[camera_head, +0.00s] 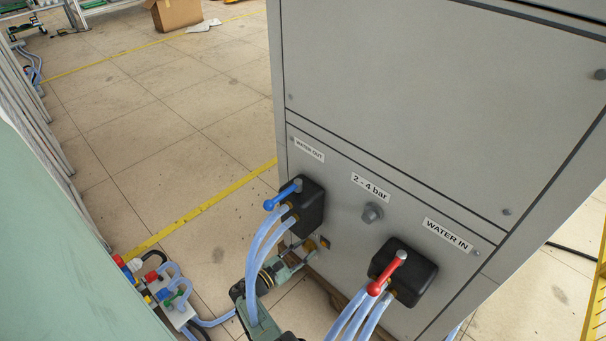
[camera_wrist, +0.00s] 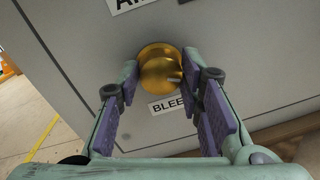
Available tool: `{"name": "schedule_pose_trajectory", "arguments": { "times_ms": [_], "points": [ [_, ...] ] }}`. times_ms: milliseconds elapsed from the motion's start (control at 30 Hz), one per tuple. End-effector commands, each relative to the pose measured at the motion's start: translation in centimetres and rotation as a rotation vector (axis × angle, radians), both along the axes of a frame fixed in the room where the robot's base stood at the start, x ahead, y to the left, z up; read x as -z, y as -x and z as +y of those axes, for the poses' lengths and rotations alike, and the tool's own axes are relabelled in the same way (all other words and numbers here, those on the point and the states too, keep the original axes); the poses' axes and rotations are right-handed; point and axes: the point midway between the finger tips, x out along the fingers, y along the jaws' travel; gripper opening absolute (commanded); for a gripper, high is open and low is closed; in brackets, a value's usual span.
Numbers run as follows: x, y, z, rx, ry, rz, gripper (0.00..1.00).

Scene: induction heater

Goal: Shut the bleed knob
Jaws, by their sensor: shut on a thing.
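The bleed knob is a round brass knob (camera_wrist: 160,70) on the grey cabinet panel, seen in the wrist view just above a label (camera_wrist: 168,104) that reads "BLEE", the rest hidden by a finger. My gripper (camera_wrist: 160,78) has its two purple-padded fingers on either side of the knob and is shut on it. In the head view my gripper (camera_head: 285,268) is low on the cabinet's left side, partly behind the blue hoses. A bit of brass shows by its fingers there. The knob's turn position cannot be told.
The grey cabinet (camera_head: 430,110) fills the right side. The blue-handled valve (camera_head: 283,195) and its hoses hang close to my arm. The red-handled valve (camera_head: 387,272) is to the right. A hose manifold (camera_head: 165,295) stands at lower left. The tiled floor at left is mostly clear.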

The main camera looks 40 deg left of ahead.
Motion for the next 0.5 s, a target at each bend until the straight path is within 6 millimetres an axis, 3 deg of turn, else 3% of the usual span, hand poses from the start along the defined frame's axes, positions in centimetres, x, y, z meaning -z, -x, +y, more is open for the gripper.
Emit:
{"name": "schedule_pose_trajectory", "arguments": {
  "times_ms": [267, 500],
  "points": [
    [-0.02, -0.09, 0.02, 0.0, 0.057, 0.004, 0.06],
    [-0.01, -0.13, 0.1, 0.0, 0.215, 0.016, 0.06]
  ]
}}
